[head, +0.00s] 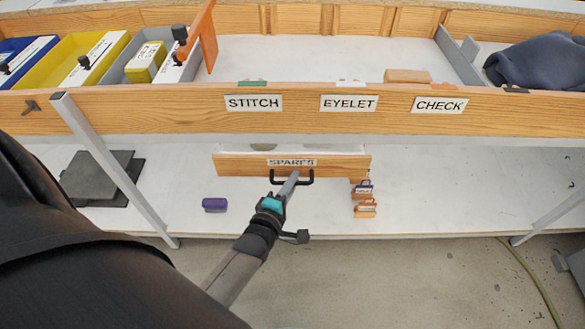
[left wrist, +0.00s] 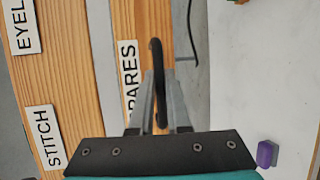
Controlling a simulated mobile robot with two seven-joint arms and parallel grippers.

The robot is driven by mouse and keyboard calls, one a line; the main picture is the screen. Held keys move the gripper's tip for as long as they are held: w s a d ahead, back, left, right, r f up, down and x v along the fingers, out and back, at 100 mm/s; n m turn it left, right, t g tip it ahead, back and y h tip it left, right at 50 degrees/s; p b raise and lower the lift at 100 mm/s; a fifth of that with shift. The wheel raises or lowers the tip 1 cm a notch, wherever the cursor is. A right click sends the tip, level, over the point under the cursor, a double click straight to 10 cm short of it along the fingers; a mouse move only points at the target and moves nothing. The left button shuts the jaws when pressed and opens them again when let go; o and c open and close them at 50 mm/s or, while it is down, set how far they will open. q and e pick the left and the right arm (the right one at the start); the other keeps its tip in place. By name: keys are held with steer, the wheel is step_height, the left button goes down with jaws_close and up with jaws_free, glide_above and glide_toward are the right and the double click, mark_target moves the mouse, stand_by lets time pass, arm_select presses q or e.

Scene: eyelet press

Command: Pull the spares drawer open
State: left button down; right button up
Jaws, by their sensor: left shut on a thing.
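The spares drawer (head: 235,167) has a wooden front with a SPARES label and a black bar handle (head: 308,177). It hangs below the bench's front board. A strip of its pale inside shows behind the front, so it stands partly open. My left gripper (head: 291,180) is at the handle, its fingers shut on it. In the left wrist view the black handle (left wrist: 157,60) passes between the two grey fingers (left wrist: 160,105), beside the drawer front (left wrist: 127,20). My right gripper is not in view.
The bench front board (head: 300,120) carries STITCH, EYELET and CHECK labels. On the white lower shelf (head: 420,190) lie a purple block (head: 215,204), small orange tagged pieces (head: 365,209) and dark plates (head: 98,178). A slanted metal leg (head: 115,170) stands left of my arm.

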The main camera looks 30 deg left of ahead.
arm_select(q)
steer(key=s+d+p, duration=0.4)
steer(key=s+d, duration=0.4)
steer(key=s, duration=0.5)
steer(key=shift+s+d, duration=0.3)
steer(key=shift+s, duration=0.05)
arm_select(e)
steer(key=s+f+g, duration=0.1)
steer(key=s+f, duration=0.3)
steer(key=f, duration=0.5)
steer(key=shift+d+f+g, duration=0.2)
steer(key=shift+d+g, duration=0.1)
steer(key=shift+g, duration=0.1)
arm_select(q)
steer(key=c, duration=0.9)
jaws_free()
